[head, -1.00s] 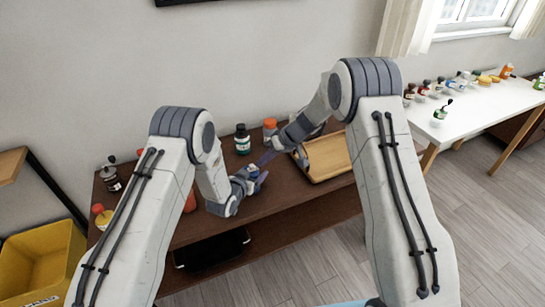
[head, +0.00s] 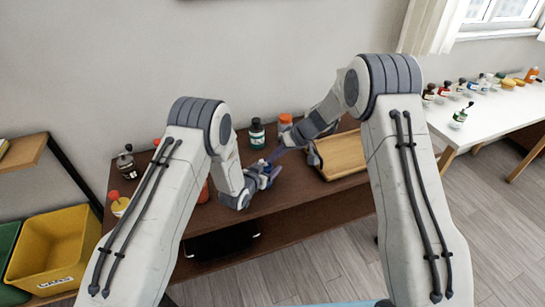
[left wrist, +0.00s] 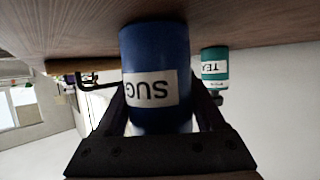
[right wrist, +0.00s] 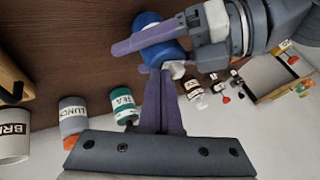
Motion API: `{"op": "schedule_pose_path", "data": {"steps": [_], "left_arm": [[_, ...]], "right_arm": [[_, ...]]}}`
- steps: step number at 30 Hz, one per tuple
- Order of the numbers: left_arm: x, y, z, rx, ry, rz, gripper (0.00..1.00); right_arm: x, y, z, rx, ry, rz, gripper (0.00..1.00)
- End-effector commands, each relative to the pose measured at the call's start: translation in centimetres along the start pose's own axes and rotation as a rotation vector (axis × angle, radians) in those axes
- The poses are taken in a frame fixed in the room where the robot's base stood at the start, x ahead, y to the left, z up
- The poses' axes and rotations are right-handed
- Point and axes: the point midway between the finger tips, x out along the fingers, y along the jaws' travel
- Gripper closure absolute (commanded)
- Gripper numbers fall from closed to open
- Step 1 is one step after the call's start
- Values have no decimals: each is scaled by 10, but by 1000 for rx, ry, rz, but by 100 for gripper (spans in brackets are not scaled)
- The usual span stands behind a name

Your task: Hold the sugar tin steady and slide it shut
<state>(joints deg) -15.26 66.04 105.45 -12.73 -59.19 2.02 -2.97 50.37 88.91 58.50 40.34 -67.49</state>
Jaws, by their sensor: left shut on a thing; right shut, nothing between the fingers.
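The sugar tin is a blue cylinder (left wrist: 155,55) with a white label reading "SUG" in the left wrist view, where it appears upside down. My left gripper (head: 264,175) is shut around its sides, at the front of the brown shelf. The tin also shows in the right wrist view (right wrist: 148,24), partly behind the left gripper's purple finger. My right gripper (right wrist: 163,72) is shut and empty, its tips close beside the tin; I cannot tell whether they touch. A small white part shows by those tips. The lid's position cannot be made out.
A green tea container (head: 257,135) and an orange-lidded lunch canister (head: 285,122) stand behind the grippers. A wooden tray (head: 345,153) lies to the right. Several bottles stand at the shelf's left end. Yellow (head: 45,250) and green bins stand at the left, a white table (head: 490,115) at the right.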

Motion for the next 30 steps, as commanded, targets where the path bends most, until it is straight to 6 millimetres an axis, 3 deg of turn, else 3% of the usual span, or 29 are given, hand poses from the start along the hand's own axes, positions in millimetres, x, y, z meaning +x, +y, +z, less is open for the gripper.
{"op": "schedule_pose_path", "data": {"steps": [5,12,18,30], "left_arm": [[0,0,0,0,1,0,91],[0,0,0,0,1,0,91],[0,0,0,0,1,0,91],[0,0,0,0,1,0,91]], "right_arm": [[-16,30,0,3,3,4,100],[-72,30,-1,0,4,4,100],[-104,30,0,0,2,2,100],[-116,29,0,0,-1,1,100]]}}
